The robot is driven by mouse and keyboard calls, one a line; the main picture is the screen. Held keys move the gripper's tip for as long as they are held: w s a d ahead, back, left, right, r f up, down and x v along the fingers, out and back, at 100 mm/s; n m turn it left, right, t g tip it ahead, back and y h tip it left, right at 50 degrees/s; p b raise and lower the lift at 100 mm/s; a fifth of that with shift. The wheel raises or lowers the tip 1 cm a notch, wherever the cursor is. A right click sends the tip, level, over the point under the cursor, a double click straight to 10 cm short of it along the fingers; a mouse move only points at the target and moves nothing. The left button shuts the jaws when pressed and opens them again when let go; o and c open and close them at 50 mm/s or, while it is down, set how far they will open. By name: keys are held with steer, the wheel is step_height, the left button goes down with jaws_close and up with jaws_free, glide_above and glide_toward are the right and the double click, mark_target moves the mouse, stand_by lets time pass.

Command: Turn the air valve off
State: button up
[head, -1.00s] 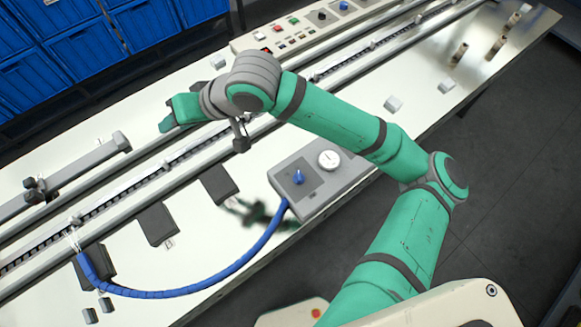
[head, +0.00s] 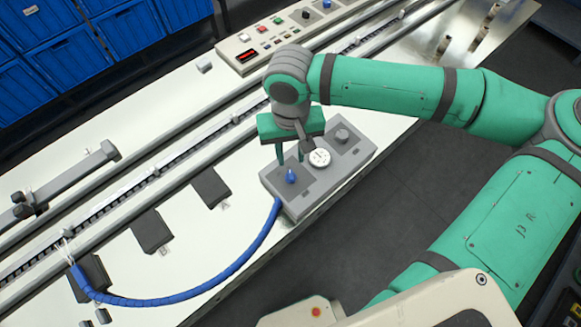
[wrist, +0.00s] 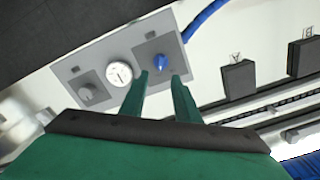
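The air valve is a blue knob (head: 291,176) on a dark square plate at the left end of a grey box (head: 318,201). In the wrist view the blue knob (wrist: 161,61) shows beyond the fingertips, roughly between their lines. My gripper (head: 290,160) points down above the box, close to the knob. Its two green fingers are apart with nothing between them, as the wrist view (wrist: 160,75) also shows. In the head view the fingers appear just above the knob; I cannot tell whether they touch it.
A round white gauge (head: 320,157) and a grey knob (head: 342,136) sit on the same box, right of the valve. A blue hose (head: 235,264) runs from the box. Dark blocks (head: 210,187) lie on the table to the left. A button panel (head: 262,42) stands behind.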

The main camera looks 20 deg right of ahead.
mark_target(291, 172)
step_height(291, 172, down, 8)
steer(key=shift+w+f, duration=0.1)
steer(key=shift+w, duration=0.05)
stand_by(0.3)
steer(key=shift+c, duration=0.6)
jaws_close()
